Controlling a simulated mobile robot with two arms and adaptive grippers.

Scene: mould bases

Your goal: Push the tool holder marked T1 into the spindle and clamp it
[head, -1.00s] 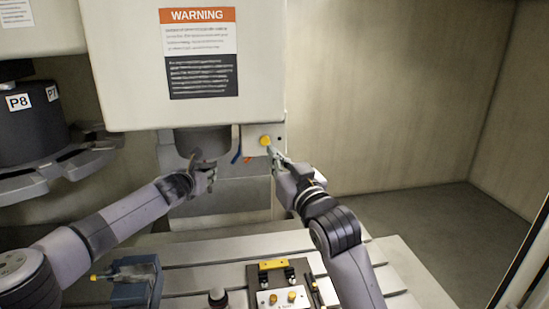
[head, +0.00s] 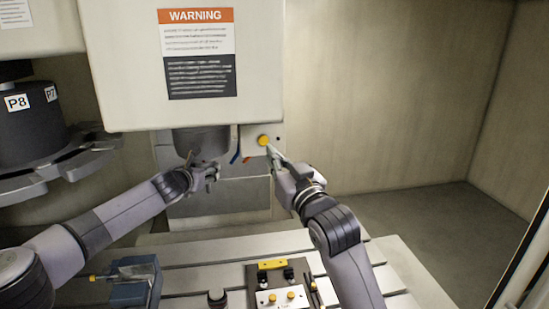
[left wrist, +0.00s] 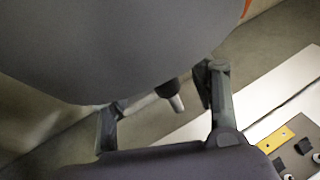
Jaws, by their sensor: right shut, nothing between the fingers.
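The dark spindle (head: 203,141) hangs under the white machine head. My left gripper (head: 206,168) is just below it. In the left wrist view a large dark rounded body fills the top, and the two fingers (left wrist: 163,97) stand apart at its lower edge. A dark cylinder with a grey tip (left wrist: 174,98) shows between them; its upper end is hidden, as is any contact with the fingers. No T1 mark is readable. My right gripper (head: 272,150) is shut and empty, its tip beside the yellow button (head: 263,140) on the machine head; I cannot tell if they touch.
A carousel with a dark P8 holder (head: 27,137) stands at the left. On the slotted table (head: 205,257) are a blue-grey vise-like block (head: 134,291), a small dark upright piece (head: 217,299) and a fixture with a yellow bar (head: 272,264). The right side is clear.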

